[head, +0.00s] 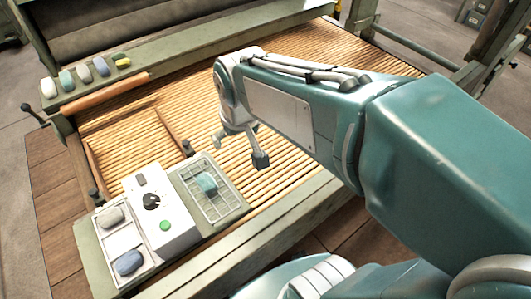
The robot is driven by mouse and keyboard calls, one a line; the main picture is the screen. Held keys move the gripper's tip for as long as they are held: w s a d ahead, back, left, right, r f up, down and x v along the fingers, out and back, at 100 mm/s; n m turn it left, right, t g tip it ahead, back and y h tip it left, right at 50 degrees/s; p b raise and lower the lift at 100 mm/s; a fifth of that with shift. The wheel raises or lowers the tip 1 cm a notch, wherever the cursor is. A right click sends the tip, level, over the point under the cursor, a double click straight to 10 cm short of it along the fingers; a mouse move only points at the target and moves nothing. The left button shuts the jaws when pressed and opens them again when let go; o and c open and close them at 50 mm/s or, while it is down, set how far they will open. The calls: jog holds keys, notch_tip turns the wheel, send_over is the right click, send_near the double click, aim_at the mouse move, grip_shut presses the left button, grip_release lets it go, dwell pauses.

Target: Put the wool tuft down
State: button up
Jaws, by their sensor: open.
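My gripper (240,150) is open, its two fingers spread apart, with nothing seen between them. It appears above the slatted wooden apron, up and to the right of the wire grid tray (222,211). A teal wool tuft (206,184) lies in that grid tray, apart from the fingers in the picture. A grey tuft (110,217) and a blue tuft (129,262) lie in separate compartments of a white tray (122,239) at the lower left. The task does not say which tuft is meant.
A white control box (160,213) with a black knob and green button stands between the trays. Several tufts (84,73) and a yellow-green item (121,60) sit on the back-left ledge. The slatted apron (290,180) is largely bare. Wooden strips (174,131) cross its left part.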

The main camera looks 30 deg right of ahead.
jog(key=s+d+r+t, duration=0.1)
jog(key=s+d+r, duration=0.1)
jog(key=s, duration=0.8)
jog(key=shift+s+r+m+t, duration=0.15)
jog(key=shift+r+m+t, duration=0.05)
jog(key=shift+m+t, duration=0.2)
jog(key=shift+d, duration=0.1)
